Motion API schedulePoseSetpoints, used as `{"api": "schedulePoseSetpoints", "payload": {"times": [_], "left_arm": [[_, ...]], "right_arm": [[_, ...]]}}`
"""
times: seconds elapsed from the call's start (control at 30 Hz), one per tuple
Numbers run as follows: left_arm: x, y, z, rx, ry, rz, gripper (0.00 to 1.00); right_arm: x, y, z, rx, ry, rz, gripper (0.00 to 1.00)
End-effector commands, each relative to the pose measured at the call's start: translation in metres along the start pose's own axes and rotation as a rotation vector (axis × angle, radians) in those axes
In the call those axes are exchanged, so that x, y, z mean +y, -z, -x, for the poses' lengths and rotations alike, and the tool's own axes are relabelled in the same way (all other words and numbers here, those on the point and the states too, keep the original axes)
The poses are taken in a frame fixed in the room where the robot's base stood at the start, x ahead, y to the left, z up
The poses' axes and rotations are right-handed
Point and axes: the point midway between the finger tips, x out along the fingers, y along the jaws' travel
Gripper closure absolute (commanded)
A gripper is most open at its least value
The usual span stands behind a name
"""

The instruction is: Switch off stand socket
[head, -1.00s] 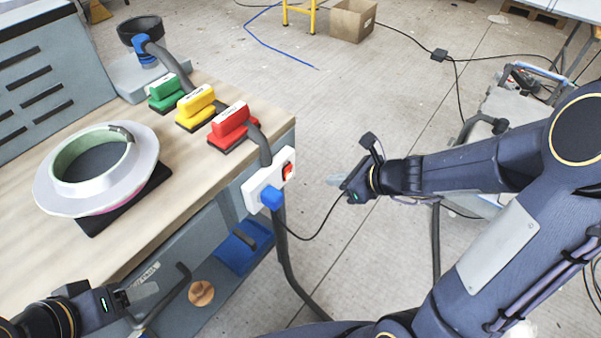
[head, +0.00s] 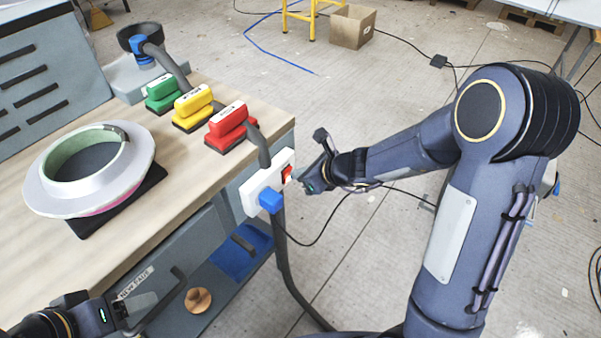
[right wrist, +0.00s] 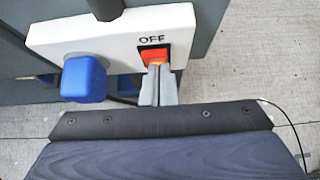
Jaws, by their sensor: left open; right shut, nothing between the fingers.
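The stand socket (head: 257,198) is a white block on the end of the workbench, with a blue plug (head: 270,200) in it and a red rocker switch (head: 287,173). In the right wrist view the socket (right wrist: 205,42) shows the word OFF above the orange-red switch (right wrist: 154,54). My right gripper (head: 300,180) is shut and empty; its fingertips (right wrist: 158,72) are at the lower edge of the switch, touching or very close. I cannot tell whether the rocker is pressed. My left gripper (head: 135,304) is open and empty at the lower left, beside the bench front.
On the bench (head: 150,205) stand a ring-shaped mould (head: 48,192) and green, yellow and red handled blocks (head: 228,128). A cardboard box (head: 352,27) is on the floor; the floor between is mostly clear.

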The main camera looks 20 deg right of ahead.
Motion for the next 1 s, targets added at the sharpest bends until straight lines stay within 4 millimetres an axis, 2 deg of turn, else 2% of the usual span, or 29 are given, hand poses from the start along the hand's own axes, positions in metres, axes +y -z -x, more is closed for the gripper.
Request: {"api": "schedulePoseSetpoints", "payload": {"times": [0.17,0.3,0.33,0.5,1.0], "left_arm": [[0.002,0.002,0.005,0.000,0.000,0.000,0.36],[0.011,0.012,0.023,0.000,0.000,0.000,0.36],[0.007,0.009,0.016,0.001,0.000,0.000,0.36],[0.007,0.007,0.015,0.000,0.000,0.000,0.36],[0.012,0.013,0.026,0.000,0.000,0.000,0.36]], "right_arm": [[0.000,-0.003,0.001,0.008,-0.001,0.000,1.00],[0.000,-0.011,0.001,0.057,-0.003,0.001,1.00],[0.000,-0.005,-0.003,0.053,-0.001,-0.001,1.00],[0.000,-0.004,-0.003,0.050,-0.001,-0.001,1.00],[0.000,-0.018,0.008,0.050,-0.001,0.000,1.00]]}}
